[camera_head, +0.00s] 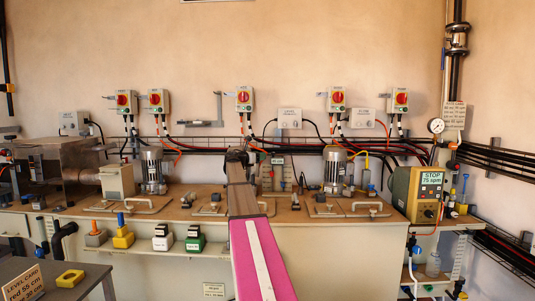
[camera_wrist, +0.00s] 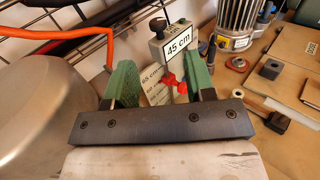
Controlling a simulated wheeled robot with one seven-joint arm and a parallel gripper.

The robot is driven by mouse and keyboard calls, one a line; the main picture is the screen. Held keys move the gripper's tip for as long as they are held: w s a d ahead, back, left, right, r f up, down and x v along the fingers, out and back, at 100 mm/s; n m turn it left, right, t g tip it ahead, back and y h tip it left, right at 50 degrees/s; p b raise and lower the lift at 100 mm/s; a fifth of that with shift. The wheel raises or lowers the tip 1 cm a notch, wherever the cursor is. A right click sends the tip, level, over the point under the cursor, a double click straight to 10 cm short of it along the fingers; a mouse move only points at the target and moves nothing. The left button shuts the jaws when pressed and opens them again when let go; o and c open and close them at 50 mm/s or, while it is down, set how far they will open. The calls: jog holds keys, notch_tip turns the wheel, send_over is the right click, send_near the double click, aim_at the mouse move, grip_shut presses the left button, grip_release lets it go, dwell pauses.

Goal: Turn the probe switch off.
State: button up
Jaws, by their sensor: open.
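My gripper (camera_wrist: 160,72) is open, with green finger pads apart in the wrist view. Between and beyond the fingers stands a grey device with a "45 cm" label (camera_wrist: 180,41), a black knob or lever on top (camera_wrist: 158,24), and a red clamp-like part (camera_wrist: 172,82). A pale plate marked in cm (camera_wrist: 154,86) shows behind the left finger. I cannot tell which part is the probe switch, or its setting. The right finger partly covers the device. In the head view, my arm reaches the back of the bench and its end hides what lies behind.
A rounded metal vessel (camera_wrist: 45,115) is close at left in the wrist view, with an orange hose (camera_wrist: 65,33) above it. A motor (camera_wrist: 238,22) stands at upper right. Several red-yellow rotary switches, such as one (camera_head: 243,97), line the wall. A level card (camera_head: 22,284) is at lower left.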

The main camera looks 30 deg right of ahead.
aim_at(272, 153)
jog(key=x, duration=1.1)
jog(key=shift+w+a, duration=0.1)
jog(key=shift+w, duration=0.15)
jog(key=c, duration=0.9)
